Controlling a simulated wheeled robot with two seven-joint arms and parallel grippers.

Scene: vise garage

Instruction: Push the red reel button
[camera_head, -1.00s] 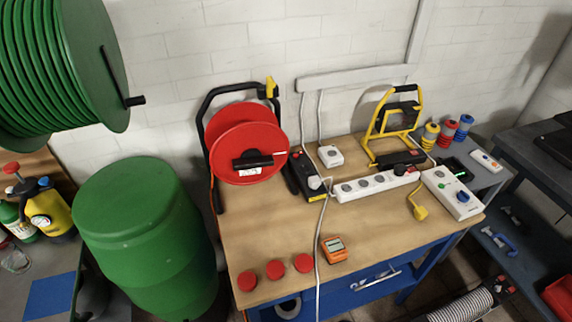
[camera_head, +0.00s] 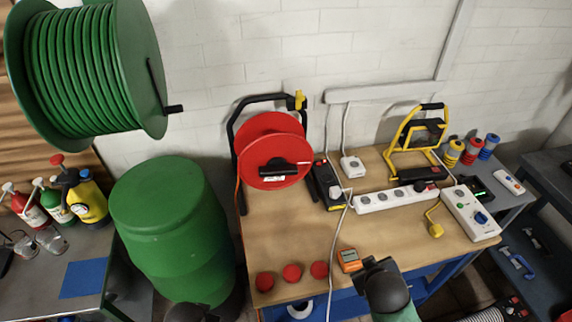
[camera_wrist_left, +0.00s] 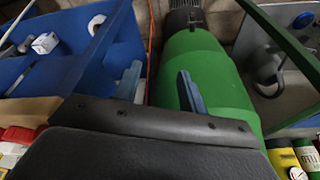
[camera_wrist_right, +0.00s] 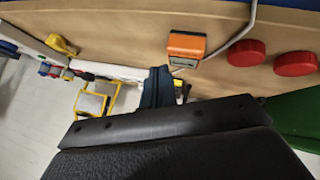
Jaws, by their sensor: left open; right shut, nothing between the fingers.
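The red cable reel (camera_head: 272,150) stands on a black frame at the back left of the wooden workbench (camera_head: 285,235). Three red round buttons or caps sit along the front left edge: left (camera_head: 265,281), middle (camera_head: 291,273), right (camera_head: 319,269). Two red caps show in the right wrist view, one nearer (camera_wrist_right: 246,52) and one farther right (camera_wrist_right: 295,64). My right gripper (camera_head: 374,266) is shut and empty, beside the orange meter (camera_head: 349,260). My left gripper (camera_wrist_left: 160,88) is open and empty, in front of the green barrel (camera_wrist_left: 205,75).
A white power strip (camera_head: 397,198), a black power box (camera_head: 328,185) and a yellow work lamp (camera_head: 405,145) occupy the back right of the bench. A white cable (camera_head: 338,235) crosses the bench. A large green hose reel (camera_head: 85,70) hangs at upper left.

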